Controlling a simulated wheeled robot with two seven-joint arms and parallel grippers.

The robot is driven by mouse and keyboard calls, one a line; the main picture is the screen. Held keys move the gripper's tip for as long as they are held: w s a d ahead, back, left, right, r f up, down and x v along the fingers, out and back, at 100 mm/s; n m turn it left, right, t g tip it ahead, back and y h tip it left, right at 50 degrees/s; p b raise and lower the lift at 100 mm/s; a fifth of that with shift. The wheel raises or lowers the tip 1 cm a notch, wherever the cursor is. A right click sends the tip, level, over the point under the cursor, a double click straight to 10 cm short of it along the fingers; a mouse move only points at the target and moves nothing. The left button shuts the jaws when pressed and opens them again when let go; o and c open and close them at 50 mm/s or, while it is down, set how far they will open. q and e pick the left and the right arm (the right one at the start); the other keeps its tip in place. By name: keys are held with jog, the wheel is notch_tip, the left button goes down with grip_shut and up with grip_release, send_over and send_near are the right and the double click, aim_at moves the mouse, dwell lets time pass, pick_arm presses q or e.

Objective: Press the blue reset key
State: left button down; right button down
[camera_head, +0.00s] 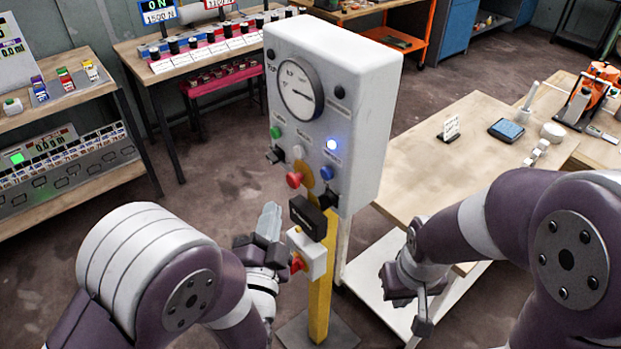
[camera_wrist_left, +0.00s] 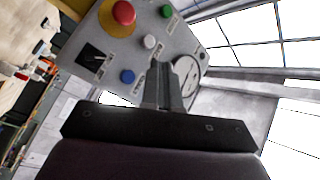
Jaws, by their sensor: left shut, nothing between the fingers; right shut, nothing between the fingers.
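The control box (camera_head: 330,105) is a grey panel on a yellow post. In the left wrist view the blue key (camera_wrist_left: 127,76) is left of my left gripper (camera_wrist_left: 168,68), whose shut, empty fingers overlap the panel in the picture. I cannot judge the gap between them in depth. In the head view my left gripper (camera_head: 269,222) is left of and below the panel, apart from the key. My right gripper (camera_head: 410,306) is shut and empty, low right of the post.
A red mushroom button (camera_head: 294,180), a white button (camera_head: 298,152) and a green button (camera_head: 276,133) are near the key. A black box (camera_head: 307,217) and a white box (camera_head: 306,254) are on the post below. A wooden table (camera_head: 440,180) stands right of the panel.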

aim_at(327, 174)
pick_arm(q)
jog(key=shift+s+r+m+t, duration=0.1)
jog(key=shift+r+m+t, duration=0.3)
jog(key=shift+r, duration=0.4)
jog(key=w+d+b, duration=0.1)
jog(key=w+d, duration=0.4)
jog(key=d, duration=0.2)
jog(key=shift+w+d, duration=0.15)
jog(key=shift+w, duration=0.05)
dwell(1.7)
jog(key=shift+w+d, duration=0.15)
jog(key=shift+d, duration=0.1)
